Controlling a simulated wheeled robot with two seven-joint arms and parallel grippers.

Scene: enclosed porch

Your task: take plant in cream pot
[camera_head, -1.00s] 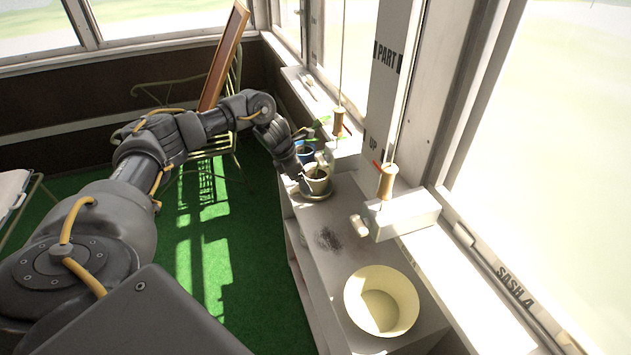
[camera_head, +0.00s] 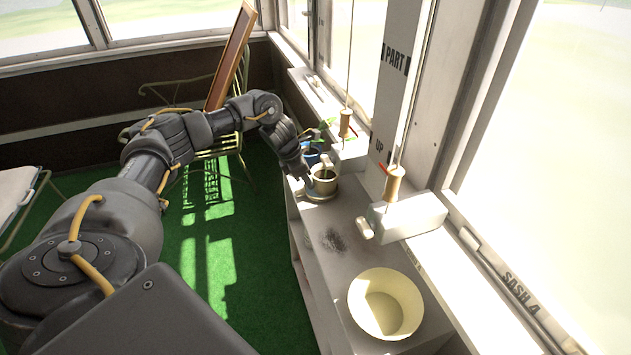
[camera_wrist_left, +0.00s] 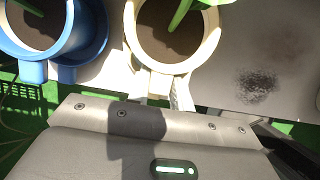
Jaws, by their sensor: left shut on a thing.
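The cream pot (camera_head: 325,187) stands upright on a saucer on the grey ledge under the windows. It holds dark soil and a green plant. In the left wrist view the cream pot (camera_wrist_left: 172,66) shows from above, with a green stem over its soil. My left gripper (camera_head: 309,183) reaches down to the near left side of this pot and is shut on it. In the wrist view the pale part at the pot's near side lies at the jaws, and the fingertips are mostly hidden. My right gripper is not in view.
A blue pot (camera_head: 311,157) stands close behind the cream pot. A wide cream bowl (camera_head: 385,325) sits nearer on the ledge, with a dark smudge (camera_head: 334,240) between. A white block (camera_head: 408,216) lies by the window. Green carpet (camera_head: 235,270) lies left of the ledge.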

